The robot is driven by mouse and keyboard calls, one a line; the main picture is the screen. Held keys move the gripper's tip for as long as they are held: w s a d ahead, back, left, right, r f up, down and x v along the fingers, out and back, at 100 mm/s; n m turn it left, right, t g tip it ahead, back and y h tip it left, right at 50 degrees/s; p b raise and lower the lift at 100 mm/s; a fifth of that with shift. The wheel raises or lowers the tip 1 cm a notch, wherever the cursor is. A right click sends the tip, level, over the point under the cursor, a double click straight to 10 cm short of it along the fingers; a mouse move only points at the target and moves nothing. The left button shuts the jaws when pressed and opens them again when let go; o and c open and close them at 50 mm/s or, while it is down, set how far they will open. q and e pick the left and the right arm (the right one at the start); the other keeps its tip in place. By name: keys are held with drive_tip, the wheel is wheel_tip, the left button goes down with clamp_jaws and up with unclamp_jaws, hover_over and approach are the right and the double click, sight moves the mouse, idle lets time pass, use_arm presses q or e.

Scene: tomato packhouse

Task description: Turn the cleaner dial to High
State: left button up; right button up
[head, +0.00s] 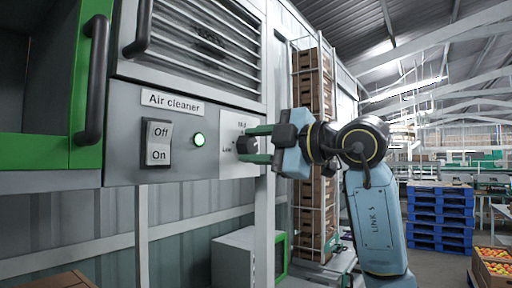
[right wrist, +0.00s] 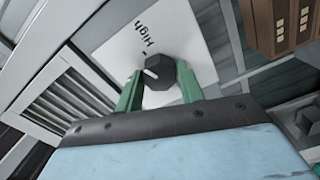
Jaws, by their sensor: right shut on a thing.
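The cleaner dial (head: 246,145) is a dark faceted knob on a white label plate (head: 228,122), at the right end of the air cleaner's panel. The word "Low" shows left of it in the head view. My right gripper (head: 255,144) is shut on the dial, one green finger above and one below. In the right wrist view the dial (right wrist: 166,76) sits between the two green fingertips. Its white pointer line points left, and the printed "High" with a tick is at its upper left. The pointer looks a little off that tick. My left gripper is not in view.
The air cleaner's panel (head: 125,130) carries an Off/On switch (head: 157,143) and a lit green lamp (head: 199,139). A green frame with a black handle (head: 94,80) is at the left. Stacked brown crates (head: 308,85) stand behind my right gripper. Blue pallets (head: 440,220) are farther right.

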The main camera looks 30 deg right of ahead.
drive_tip(key=shift+m, duration=1.1)
drive_tip(key=o, duration=1)
drive_tip(key=b+v, duration=0.3)
drive_tip(key=v, duration=1)
drive_tip(key=shift+s, duration=0.2)
